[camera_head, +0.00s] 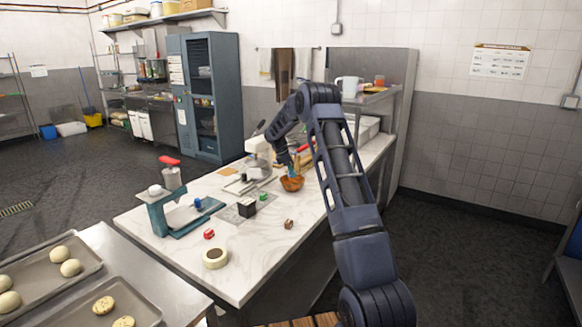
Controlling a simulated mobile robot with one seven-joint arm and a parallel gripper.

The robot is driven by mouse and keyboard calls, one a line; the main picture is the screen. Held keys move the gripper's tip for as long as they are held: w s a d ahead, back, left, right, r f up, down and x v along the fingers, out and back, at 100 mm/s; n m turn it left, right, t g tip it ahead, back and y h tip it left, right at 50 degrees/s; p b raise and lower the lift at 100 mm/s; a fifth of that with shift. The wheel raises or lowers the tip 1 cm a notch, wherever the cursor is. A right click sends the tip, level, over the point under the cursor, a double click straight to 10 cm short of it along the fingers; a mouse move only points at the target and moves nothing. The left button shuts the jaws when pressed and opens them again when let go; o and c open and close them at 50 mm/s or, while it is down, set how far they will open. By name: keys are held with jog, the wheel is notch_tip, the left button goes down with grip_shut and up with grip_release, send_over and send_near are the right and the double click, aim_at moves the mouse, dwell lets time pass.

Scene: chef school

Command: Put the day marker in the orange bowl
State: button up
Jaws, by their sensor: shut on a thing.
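The orange bowl (291,184) stands on the marble worktop (262,230), towards its far right side. My gripper (291,168) reaches down from the arm to just above the bowl. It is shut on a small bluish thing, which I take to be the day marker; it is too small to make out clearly. The lower end of the held thing is at or just above the bowl's rim, and I cannot tell whether it touches the bowl.
A tape roll (215,258), a red block (209,234), a dark box (247,207) and a brown cube (288,224) lie nearer. A white mixer (258,150) stands behind. The front right worktop is mostly clear.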

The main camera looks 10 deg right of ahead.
aim_at(291, 177)
jog(key=shift+f, duration=1.7)
jog(key=o, duration=1)
jog(key=shift+o, duration=0.2)
